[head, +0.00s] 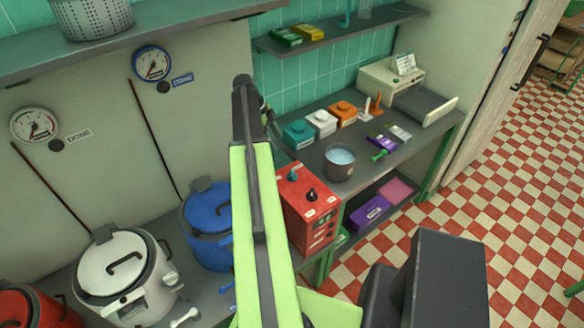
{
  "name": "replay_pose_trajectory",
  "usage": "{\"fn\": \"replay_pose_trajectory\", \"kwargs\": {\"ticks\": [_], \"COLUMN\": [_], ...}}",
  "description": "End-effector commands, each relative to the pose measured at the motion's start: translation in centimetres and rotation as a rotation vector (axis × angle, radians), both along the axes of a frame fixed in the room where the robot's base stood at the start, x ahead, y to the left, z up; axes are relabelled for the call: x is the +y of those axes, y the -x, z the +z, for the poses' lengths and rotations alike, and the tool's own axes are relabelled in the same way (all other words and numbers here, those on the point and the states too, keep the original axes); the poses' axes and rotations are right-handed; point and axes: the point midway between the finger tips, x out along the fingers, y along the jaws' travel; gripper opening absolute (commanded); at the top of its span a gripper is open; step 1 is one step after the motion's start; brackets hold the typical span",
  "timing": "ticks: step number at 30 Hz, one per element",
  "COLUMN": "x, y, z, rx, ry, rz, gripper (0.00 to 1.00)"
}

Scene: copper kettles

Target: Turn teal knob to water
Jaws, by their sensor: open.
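A red control box (318,218) stands on the counter, right of my arm. A teal knob (292,175) sits on its top toward the back left, with a black knob (311,195) in front of it. Small pale labels lie by the knobs, too small to read. My light green arm rises through the middle of the head view. Its dark end, my gripper (255,98), is up and left of the box, apart from the teal knob. The gripper is open, and its jaws show poorly from this angle.
A grey pot of pale liquid (340,163) stands right behind the box. Teal, white and orange blocks (322,121) line the wall. A blue kettle (207,225) and a white kettle (120,275) stand left of my arm. Checkered floor (480,235) is open at right.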

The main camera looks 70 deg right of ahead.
Motion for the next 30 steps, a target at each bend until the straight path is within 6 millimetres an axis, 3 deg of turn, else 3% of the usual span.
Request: {"fn": "replay_pose_trajectory", "kwargs": {"ticks": [8,24,30], "x": [0.0,-0.9,-1.2], "y": [0.6,4.8,6.1], "z": [-2.3,-13.2,-16.1], "rx": [-0.001,-0.002,-0.002], "ry": [-0.001,-0.002,-0.002], "rz": [0.004,0.004,0.006], "gripper": [0.65,0.65,0.65]}}
